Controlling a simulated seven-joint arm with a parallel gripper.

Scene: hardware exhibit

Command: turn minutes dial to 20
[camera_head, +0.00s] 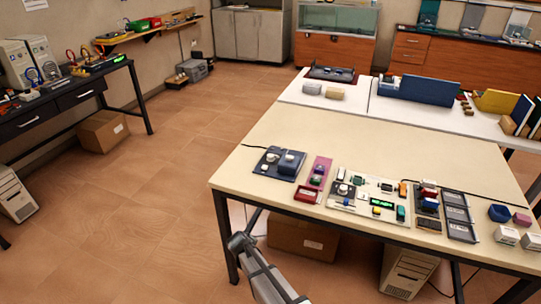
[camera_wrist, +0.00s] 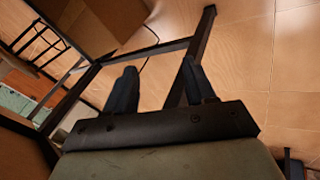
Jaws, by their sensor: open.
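The minutes dial cannot be told for sure. In the head view, a dark blue device (camera_head: 270,165) with white knobs (camera_head: 291,157) sits at the left of the near row on the table. A pale board (camera_head: 361,207) to its right carries another white knob (camera_head: 343,189), several small parts and a green lit display (camera_head: 381,203). Dial markings are too small to read. In the wrist view, my gripper (camera_wrist: 160,82) is open, with its two dark fingers apart and nothing between them. It points toward the floor and table frame, away from the devices.
The cream table (camera_head: 310,130) has free room behind the devices. A pink panel (camera_head: 320,170) and grey trays (camera_head: 456,214) stand in the same row. A table leg (camera_head: 222,237) and a cardboard box (camera_head: 303,240) are near my arm, below the tabletop.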

